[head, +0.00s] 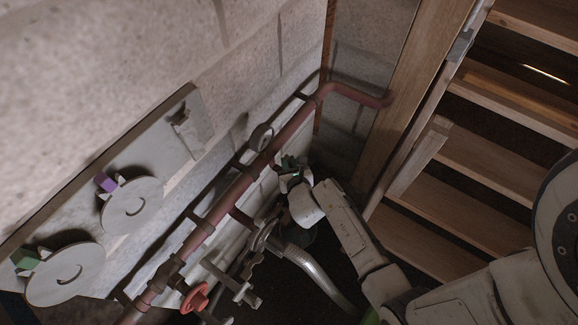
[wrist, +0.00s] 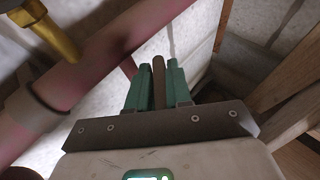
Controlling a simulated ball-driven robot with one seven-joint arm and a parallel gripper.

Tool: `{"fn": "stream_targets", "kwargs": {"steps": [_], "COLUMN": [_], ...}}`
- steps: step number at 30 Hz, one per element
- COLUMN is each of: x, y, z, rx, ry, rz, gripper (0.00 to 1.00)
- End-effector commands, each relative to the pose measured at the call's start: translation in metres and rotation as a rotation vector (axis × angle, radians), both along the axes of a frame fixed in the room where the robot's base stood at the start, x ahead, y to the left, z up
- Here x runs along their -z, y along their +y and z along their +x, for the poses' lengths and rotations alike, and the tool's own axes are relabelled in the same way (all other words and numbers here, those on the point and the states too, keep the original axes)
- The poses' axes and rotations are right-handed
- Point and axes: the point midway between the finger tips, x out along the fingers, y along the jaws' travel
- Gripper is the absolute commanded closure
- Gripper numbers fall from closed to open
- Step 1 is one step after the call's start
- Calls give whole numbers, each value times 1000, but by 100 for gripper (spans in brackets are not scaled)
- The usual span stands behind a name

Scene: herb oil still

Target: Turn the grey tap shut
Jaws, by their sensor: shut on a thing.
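My gripper (head: 291,164) is beside the wall at the far end of the red-brown pipe, seen small in the head view. In the wrist view its two green fingers (wrist: 158,84) are shut on a narrow brown bar (wrist: 158,70) that stands upright between them. I cannot tell whether this bar is the handle of the grey tap; what it joins is hidden behind the gripper. A grey metal fitting (head: 262,238) sits below the pipe in the head view, left of my forearm.
The red-brown pipe (head: 238,187) runs along the wall, and a red handwheel (head: 195,297) is near its lower end. A grey hose (head: 318,275) lies left of my arm. A yellow part (wrist: 48,28) shows in the wrist view.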

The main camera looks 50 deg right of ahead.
Motion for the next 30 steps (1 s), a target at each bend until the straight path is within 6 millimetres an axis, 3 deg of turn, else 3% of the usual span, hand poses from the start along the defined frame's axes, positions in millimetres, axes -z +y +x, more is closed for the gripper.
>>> {"fn": "stream_targets", "kwargs": {"steps": [3,30], "x": [8,1], "y": [0,0], "z": [0,2], "rx": [41,503], "ry": [-5,-4], "rz": [-2,-3], "gripper": [100,100]}}
